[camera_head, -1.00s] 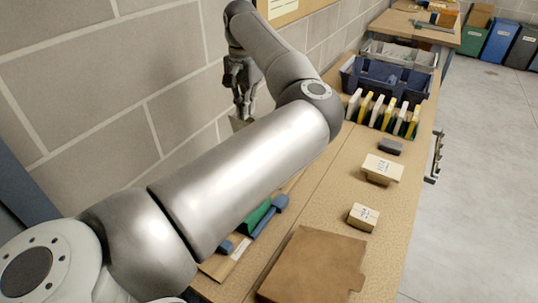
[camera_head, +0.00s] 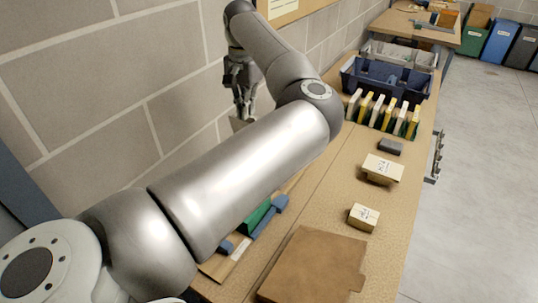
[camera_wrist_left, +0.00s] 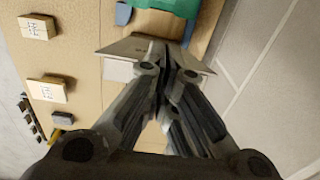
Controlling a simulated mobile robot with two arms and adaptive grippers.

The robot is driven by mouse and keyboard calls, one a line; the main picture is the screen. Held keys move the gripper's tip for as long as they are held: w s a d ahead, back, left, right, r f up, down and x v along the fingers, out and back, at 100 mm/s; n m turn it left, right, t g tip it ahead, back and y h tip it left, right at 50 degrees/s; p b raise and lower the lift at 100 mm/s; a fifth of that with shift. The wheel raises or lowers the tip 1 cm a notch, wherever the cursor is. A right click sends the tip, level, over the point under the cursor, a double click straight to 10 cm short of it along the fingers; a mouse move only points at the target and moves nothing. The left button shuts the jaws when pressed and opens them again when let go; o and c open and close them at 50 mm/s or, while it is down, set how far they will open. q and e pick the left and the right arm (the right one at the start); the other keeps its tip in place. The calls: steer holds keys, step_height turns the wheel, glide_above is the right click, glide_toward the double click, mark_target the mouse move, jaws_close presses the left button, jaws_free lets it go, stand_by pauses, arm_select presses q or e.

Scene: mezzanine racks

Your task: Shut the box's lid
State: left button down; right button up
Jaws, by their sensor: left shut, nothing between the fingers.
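My left gripper (camera_head: 243,114) is shut and empty, pointing down near the wall beyond my forearm. In the left wrist view its fingertips (camera_wrist_left: 168,55) are together over a thin grey-brown flap (camera_wrist_left: 125,47), which looks like part of the box's lid. I cannot tell whether they touch it. A small piece of the flap (camera_head: 238,124) shows just below the gripper in the head view. My arm hides most of what lies below it, so I cannot tell how far the lid stands open. My right gripper is not in view.
A flat brown cardboard piece (camera_head: 315,266) lies on the bench front. Green (camera_head: 258,216) and blue items lie beside my arm. Small labelled boxes (camera_head: 382,168), a dark block (camera_head: 390,147), upright dividers and a blue bin (camera_head: 385,80) line the bench. The block wall is close on the left.

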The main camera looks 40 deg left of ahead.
arm_select(q)
step_height(320, 180, up, 7)
steer(key=p, duration=0.3)
steer(key=shift+f+p, duration=0.2)
steer(key=shift+p, duration=0.15)
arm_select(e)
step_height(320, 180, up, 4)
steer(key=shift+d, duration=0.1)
